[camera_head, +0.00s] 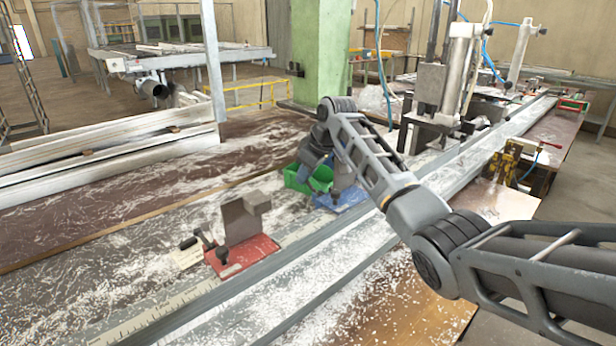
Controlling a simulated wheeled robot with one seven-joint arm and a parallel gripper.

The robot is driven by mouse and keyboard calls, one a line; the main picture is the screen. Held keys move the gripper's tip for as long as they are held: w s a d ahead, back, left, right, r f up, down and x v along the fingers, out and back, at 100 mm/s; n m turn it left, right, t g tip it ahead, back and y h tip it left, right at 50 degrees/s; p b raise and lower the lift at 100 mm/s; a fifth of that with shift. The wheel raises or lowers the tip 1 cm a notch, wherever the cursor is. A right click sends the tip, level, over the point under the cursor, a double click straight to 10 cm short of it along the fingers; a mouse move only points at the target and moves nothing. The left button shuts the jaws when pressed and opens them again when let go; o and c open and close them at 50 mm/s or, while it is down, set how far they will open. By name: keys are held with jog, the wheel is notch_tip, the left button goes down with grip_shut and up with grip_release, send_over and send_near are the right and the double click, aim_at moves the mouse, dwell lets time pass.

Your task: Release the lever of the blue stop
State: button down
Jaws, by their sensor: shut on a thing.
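The blue stop (350,199) sits on the grey rail in the middle of the head view, with a grey block (343,176) on its blue base. My arm reaches in from the right and bends down over the stop. My gripper (318,172) is small and dark at the left side of the stop, where its lever is. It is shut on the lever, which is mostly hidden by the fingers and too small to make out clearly.
A red stop (243,254) with a grey block and black lever stands nearer on the same rail. White shavings cover the bench. A clamp cylinder (462,70) and yellow fixture (507,160) stand at right.

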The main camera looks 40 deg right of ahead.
jog(key=shift+r, duration=0.1)
dwell(0.3)
jog(key=c, duration=1)
grip_release()
jog(key=shift+o, duration=0.2)
jog(key=v, duration=0.7)
jog(key=shift+s+r+b, duration=0.25)
jog(key=shift+r+b, duration=0.05)
jog(key=shift+b, duration=0.1)
